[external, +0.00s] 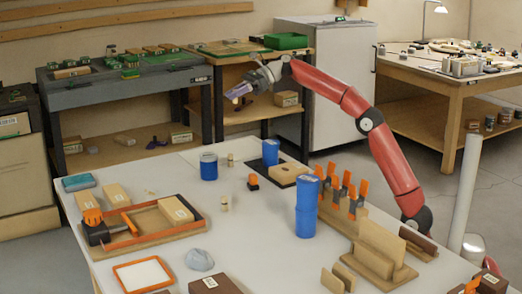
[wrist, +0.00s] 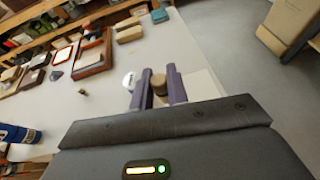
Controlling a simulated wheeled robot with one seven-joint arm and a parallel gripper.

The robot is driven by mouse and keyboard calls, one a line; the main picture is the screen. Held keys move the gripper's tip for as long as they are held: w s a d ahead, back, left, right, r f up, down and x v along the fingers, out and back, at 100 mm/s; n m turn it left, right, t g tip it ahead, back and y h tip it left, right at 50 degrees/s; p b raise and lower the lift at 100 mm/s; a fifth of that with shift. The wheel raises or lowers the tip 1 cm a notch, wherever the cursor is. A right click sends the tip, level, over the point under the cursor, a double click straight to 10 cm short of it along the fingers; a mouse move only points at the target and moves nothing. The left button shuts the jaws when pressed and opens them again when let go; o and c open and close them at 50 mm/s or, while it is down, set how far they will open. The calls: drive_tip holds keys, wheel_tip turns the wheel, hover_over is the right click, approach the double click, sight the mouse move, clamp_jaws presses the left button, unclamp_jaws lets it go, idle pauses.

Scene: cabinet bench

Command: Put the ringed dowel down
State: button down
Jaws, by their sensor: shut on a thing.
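My gripper (external: 238,92) is raised above the far side of the white table, with its purple fingers pointing left and down. In the wrist view my gripper (wrist: 159,88) is shut on a short brown dowel (wrist: 159,81), which sits between the two fingers. The ring on it is too small to make out. In the external view the held dowel cannot be made out. A small light wooden dowel with a dark band (external: 224,203) stands upright on the table, and another small wooden piece (external: 230,160) stands farther back.
A blue can (external: 208,166) stands near the far edge, and a tall blue cylinder (external: 307,207) stands at the right. An orange-edged tray (external: 155,240) holds wooden blocks at the left. A rack with orange-handled tools (external: 345,205) stands right. Bare table (external: 255,225) lies in the middle.

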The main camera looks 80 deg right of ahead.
drive_tip(key=d+f, duration=0.1)
drive_tip(key=d, duration=0.3)
drive_tip(key=b, duration=0.7)
hover_over(240, 154)
drive_tip(key=shift+m+h, duration=0.3)
wheel_tip(240, 154, down, 14)
drive_tip(key=shift+s+r, duration=0.1)
drive_tip(key=shift+r, duration=0.05)
drive_tip(key=shift+f+b, duration=1.05)
drive_tip(key=shift+f, duration=1.5)
drive_tip(key=shift+f, duration=0.1)
drive_tip(key=c, duration=1.4)
unclamp_jaws()
